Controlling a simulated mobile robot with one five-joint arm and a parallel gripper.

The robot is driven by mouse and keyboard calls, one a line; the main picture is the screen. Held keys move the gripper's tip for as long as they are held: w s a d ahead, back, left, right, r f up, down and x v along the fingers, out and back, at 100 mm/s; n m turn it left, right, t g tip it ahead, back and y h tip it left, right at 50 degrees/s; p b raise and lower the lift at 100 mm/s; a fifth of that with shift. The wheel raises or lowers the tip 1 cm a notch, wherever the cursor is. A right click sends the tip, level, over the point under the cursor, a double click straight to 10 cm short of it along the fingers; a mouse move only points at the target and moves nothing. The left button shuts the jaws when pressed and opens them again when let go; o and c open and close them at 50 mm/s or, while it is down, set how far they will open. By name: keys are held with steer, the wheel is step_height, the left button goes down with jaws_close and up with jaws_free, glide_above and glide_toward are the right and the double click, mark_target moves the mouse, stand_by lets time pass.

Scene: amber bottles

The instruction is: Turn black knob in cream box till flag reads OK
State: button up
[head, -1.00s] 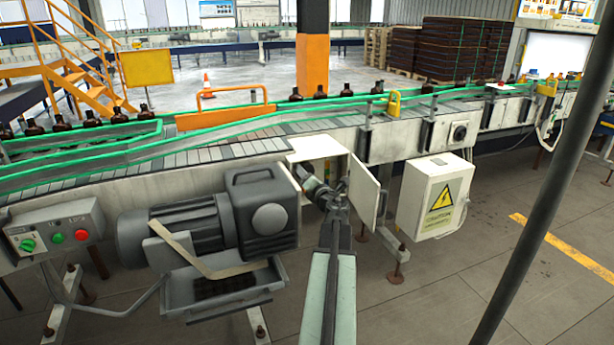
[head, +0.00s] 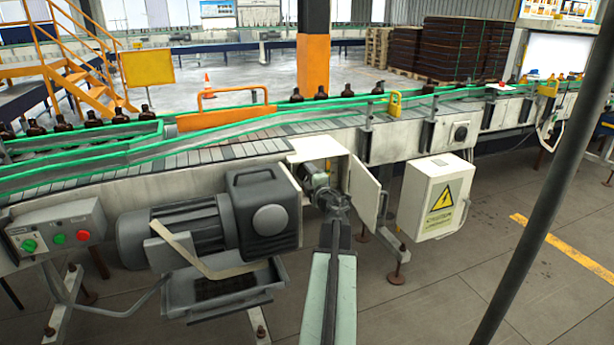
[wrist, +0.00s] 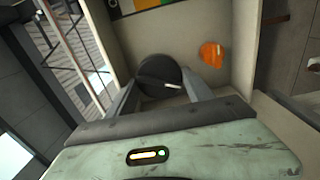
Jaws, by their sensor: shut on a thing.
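The cream box (head: 316,147) hangs under the conveyor edge, its door (head: 363,190) swung open to the right. My gripper (head: 319,183) reaches into its opening in the head view and hides the knob there. In the wrist view the black knob (wrist: 159,72) is round, with a white pointer line directed toward the right. My gripper (wrist: 163,94) is shut on it, one finger on either side. A strip with green, orange and black patches (wrist: 140,5) is cut off at the top of the wrist view; I cannot read any flag text.
A orange piece (wrist: 211,54) is on the box's inner wall right of the knob. A grey motor (head: 205,220) stands close left of the box. A white warning-sign box (head: 436,196) is to the right. A dark pole (head: 545,190) crosses the right side.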

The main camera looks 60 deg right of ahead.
steer(key=shift+m, duration=0.4)
steer(key=o, duration=1.1)
steer(key=shift+s+a, duration=0.1)
steer(key=shift+s, duration=0.05)
steer(key=v, duration=0.7)
steer(key=shift+s+a, duration=0.15)
steer(key=shift+s, duration=0.1)
